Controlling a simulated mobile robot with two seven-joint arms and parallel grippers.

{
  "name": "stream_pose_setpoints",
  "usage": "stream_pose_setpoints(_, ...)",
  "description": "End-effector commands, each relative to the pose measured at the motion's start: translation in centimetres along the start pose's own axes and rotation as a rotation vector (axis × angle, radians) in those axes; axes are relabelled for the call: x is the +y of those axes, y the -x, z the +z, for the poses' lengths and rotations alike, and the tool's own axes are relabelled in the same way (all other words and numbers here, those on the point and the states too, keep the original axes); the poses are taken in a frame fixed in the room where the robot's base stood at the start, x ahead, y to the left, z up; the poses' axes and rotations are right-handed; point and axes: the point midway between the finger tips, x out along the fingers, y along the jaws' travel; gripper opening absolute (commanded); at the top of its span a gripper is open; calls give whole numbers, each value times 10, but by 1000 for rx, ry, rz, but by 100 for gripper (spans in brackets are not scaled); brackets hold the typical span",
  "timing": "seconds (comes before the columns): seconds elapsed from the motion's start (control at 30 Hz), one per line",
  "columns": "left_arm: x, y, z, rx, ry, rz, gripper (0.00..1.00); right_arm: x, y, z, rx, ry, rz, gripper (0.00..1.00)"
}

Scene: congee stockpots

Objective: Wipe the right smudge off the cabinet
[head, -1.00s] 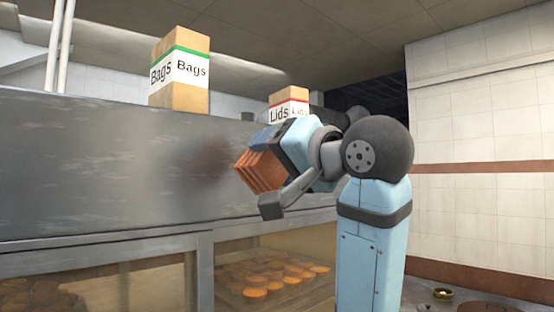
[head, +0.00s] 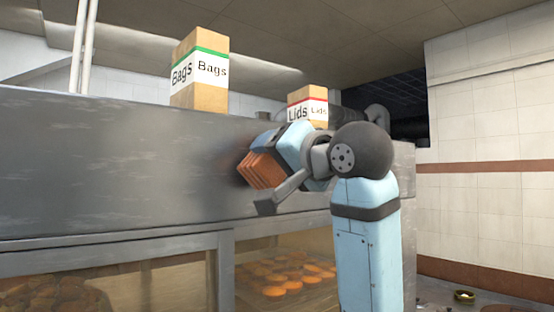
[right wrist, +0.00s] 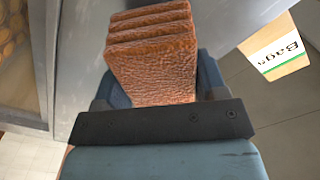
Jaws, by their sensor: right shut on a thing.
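My right gripper (head: 279,152) is shut on an orange-brown ridged sponge (head: 260,170), in front of the upper metal face of the cabinet (head: 120,160). The sponge (right wrist: 155,55) sticks out beyond the jaws in the right wrist view. A faint dark reddish smudge (head: 231,164) shows on the cabinet face just left of the sponge. Part of it may be hidden behind the sponge. I cannot tell whether the sponge touches the metal. My left gripper is not in view.
A box marked Bags (head: 200,85) and a box marked Lids (head: 308,110) stand on top of the cabinet. Below the metal face are glass panes with baked goods (head: 280,280) behind them. A tiled wall (head: 480,120) is at the right.

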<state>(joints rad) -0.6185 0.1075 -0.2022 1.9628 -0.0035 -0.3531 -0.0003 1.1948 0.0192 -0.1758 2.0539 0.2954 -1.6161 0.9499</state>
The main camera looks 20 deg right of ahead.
Motion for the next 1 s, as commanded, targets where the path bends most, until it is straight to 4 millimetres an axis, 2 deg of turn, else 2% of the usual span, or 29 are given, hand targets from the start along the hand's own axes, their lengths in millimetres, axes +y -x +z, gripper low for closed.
stream_pose_setpoints(1.0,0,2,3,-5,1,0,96,0,-16,0,0,0,1,47)
